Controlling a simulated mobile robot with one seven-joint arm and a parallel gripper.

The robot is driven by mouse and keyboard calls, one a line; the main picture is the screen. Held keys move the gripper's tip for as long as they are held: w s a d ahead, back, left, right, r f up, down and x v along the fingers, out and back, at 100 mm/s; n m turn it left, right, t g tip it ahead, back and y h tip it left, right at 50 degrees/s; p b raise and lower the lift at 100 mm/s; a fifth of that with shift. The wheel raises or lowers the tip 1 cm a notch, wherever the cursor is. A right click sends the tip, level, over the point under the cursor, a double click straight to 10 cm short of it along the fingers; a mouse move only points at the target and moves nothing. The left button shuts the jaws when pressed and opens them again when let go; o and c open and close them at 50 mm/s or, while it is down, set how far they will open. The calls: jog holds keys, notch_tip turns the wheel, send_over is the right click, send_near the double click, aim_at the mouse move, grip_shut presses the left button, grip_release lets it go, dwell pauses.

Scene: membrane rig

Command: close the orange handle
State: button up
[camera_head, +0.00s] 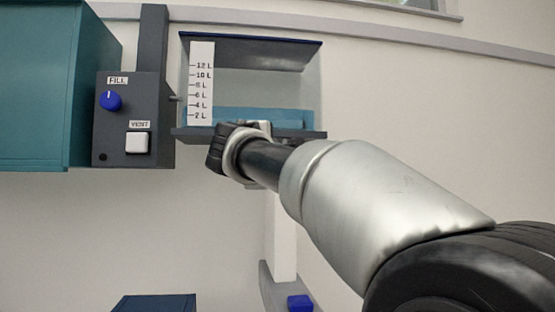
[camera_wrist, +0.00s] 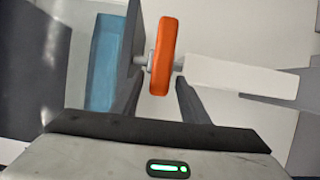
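The orange handle (camera_wrist: 162,56) shows in the wrist view as a long bar, upright in the picture. It sits on a short grey stem between a dark grey plate on the left and a white pipe (camera_wrist: 240,78) on the right. My gripper (camera_wrist: 160,86) is open, with one dark finger to each side of the handle's lower end. I cannot tell whether either finger touches it. In the head view my gripper (camera_head: 243,150) is just below the clear tank, and my arm hides the handle.
The tank (camera_head: 262,88) holds blue liquid near the 2 L mark of a white scale (camera_head: 201,85). Left of it is a dark panel (camera_head: 118,130) with a blue FILL knob and a white VENT button, beside a teal cabinet (camera_head: 35,90). A blue block (camera_head: 300,302) lies below.

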jog(key=s+a+b, duration=0.2)
jog(key=s+a, duration=0.1)
jog(key=s, duration=1.4)
jog(key=shift+a, duration=0.15)
jog(key=shift+f, duration=0.1)
